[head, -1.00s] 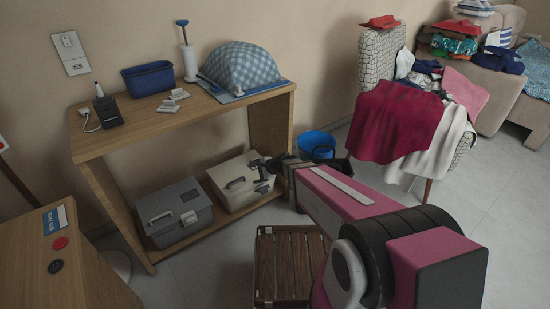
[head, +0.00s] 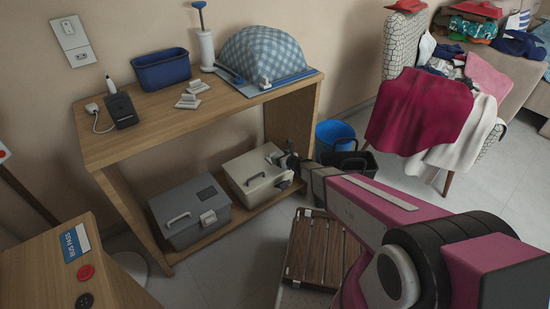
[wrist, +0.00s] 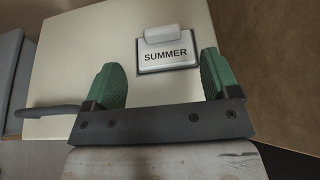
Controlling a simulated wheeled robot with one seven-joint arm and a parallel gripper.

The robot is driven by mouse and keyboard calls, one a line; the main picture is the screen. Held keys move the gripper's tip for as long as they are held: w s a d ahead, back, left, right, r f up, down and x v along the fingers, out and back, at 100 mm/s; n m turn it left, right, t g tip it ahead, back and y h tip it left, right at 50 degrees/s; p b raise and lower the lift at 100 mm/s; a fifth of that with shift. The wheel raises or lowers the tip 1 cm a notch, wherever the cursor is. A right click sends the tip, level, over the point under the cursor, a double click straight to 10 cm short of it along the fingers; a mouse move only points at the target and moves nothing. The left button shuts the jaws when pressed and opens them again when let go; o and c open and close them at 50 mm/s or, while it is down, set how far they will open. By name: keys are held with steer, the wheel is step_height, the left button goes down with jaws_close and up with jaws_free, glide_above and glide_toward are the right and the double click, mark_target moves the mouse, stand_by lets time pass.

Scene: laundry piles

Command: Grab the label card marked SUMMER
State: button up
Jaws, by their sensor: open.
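The label card marked SUMMER (wrist: 167,55) is white with a dark border and a raised light grip along its top. In the wrist view it lies against the cream box (wrist: 75,60), near the box's right side. My gripper (wrist: 160,78) is open, with green finger pads. The card sits between and just beyond the fingertips, nearer the right finger, and nothing is held. In the head view my gripper (head: 285,163) is at the right end of the cream box (head: 248,180) on the low shelf. The lettering cannot be read there.
A grey box (head: 180,200) stands left of the cream box. The wooden table top (head: 160,120) lies above both. A blue bucket (head: 335,130) and a slatted wooden stool (head: 315,250) are near my arm. A chair with clothes (head: 420,110) stands to the right.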

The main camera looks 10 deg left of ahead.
mark_target(273, 153)
steer(key=x, duration=0.7)
steer(key=shift+r, duration=0.1)
steer(key=shift+d, duration=0.1)
steer(key=c, duration=1)
